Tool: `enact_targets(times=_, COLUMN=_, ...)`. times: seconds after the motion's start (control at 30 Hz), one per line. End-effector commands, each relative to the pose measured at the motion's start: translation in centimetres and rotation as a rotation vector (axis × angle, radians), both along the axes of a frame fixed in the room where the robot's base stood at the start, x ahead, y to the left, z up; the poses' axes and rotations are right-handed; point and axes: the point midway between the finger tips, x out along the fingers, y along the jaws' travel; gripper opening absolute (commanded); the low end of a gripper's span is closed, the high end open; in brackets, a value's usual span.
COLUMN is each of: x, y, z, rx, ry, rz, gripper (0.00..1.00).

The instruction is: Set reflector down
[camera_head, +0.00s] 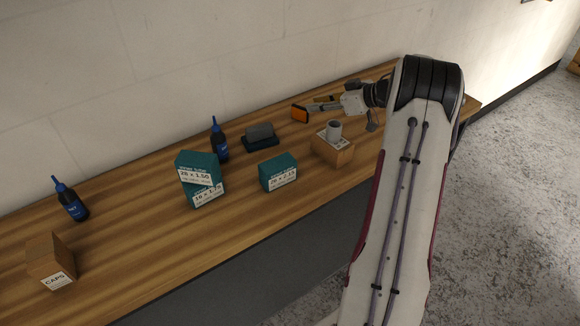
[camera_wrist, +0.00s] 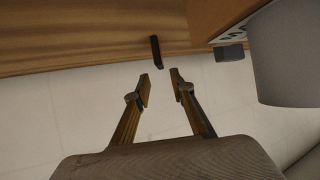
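The reflector (camera_head: 300,114) is an orange face with a dark rim, standing about upright on the wooden bench near the wall. In the wrist view it appears to be the thin dark strip (camera_wrist: 156,52), seen edge-on just beyond the fingertips. My gripper (camera_head: 320,105) is low over the bench, right of the reflector. In the wrist view my gripper (camera_wrist: 161,82) has its two fingers apart, with bare wall showing between them. The reflector looks clear of the fingertips. Its exact contact with the bench is too small to tell.
A cardboard box (camera_head: 333,151) with a grey cup (camera_head: 334,130) on it stands close to my gripper. Teal boxes (camera_head: 278,172) (camera_head: 200,178), a dark tray (camera_head: 260,142), blue bottles (camera_head: 220,140) (camera_head: 71,200) and a CAPS carton (camera_head: 50,262) stand farther left. The wall is close behind.

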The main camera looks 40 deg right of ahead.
Motion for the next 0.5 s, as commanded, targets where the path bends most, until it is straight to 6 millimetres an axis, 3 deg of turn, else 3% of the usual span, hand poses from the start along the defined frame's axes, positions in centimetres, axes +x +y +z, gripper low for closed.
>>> enact_targets(times=0.27, x=1.9, y=0.7, z=3.2, rx=-0.054, ry=-0.046, rz=-0.043, gripper=0.24)
enact_targets(times=0.5, x=4.7, y=2.4, z=9.7, rx=-0.153, ry=-0.131, rz=-0.147, gripper=0.24)
